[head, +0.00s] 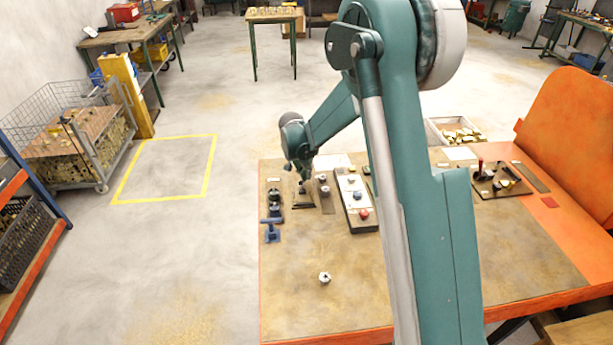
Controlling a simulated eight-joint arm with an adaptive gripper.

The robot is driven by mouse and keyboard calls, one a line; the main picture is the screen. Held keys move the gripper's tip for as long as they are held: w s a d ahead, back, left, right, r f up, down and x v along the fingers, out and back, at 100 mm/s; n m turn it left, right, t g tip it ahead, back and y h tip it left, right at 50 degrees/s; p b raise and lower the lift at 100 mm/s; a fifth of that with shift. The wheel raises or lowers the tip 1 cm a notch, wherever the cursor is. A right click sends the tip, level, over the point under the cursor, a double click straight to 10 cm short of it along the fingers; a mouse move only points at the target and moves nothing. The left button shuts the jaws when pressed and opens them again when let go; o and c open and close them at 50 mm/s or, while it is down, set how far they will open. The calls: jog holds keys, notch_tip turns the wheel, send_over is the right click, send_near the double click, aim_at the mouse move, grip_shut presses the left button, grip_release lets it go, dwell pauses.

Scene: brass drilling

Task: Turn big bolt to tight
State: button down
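My gripper (303,183) is small in the head view, at the far left part of the workbench, pointing down. It is over or beside a small dark fixture (301,197); I cannot tell whether it touches it. Its fingers are too small to tell open from shut. I cannot make out the big bolt for certain; it may be among the small parts around the gripper or hidden by it. A small round pale metal piece (325,278) sits alone on the bare front part of the bench.
A white panel (346,185) with round knobs, one red, lies right of the gripper. A blue clamp-like part (270,230) stands near the bench's left edge. A board with levers (500,181) lies farther right. The wooden bench top (300,310) is mostly clear in front.

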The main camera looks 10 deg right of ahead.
jog(key=shift+s+a+f+m+g, duration=0.2)
jog(key=shift+s+m, duration=0.1)
jog(key=shift+m, duration=0.15)
jog(key=shift+s+a+f+m+g, duration=0.1)
jog(key=shift+s+a+m, duration=0.15)
jog(key=shift+m, duration=0.2)
jog(key=shift+s+b, duration=0.15)
jog(key=shift+b, duration=0.25)
jog(key=shift+a, duration=0.15)
jog(key=shift+w+a+r, duration=0.1)
jog(key=shift+w+a, duration=0.1)
jog(key=shift+a, duration=0.1)
jog(key=shift+w+a, duration=0.15)
jog(key=shift+w, duration=0.05)
jog(key=shift+r, duration=0.25)
jog(key=shift+a+r, duration=0.1)
jog(key=shift+r, duration=0.05)
jog(key=d+v, duration=0.2)
jog(key=v, duration=0.9)
jog(key=shift+a+r+h, duration=0.2)
jog(key=shift+a+h, duration=0.1)
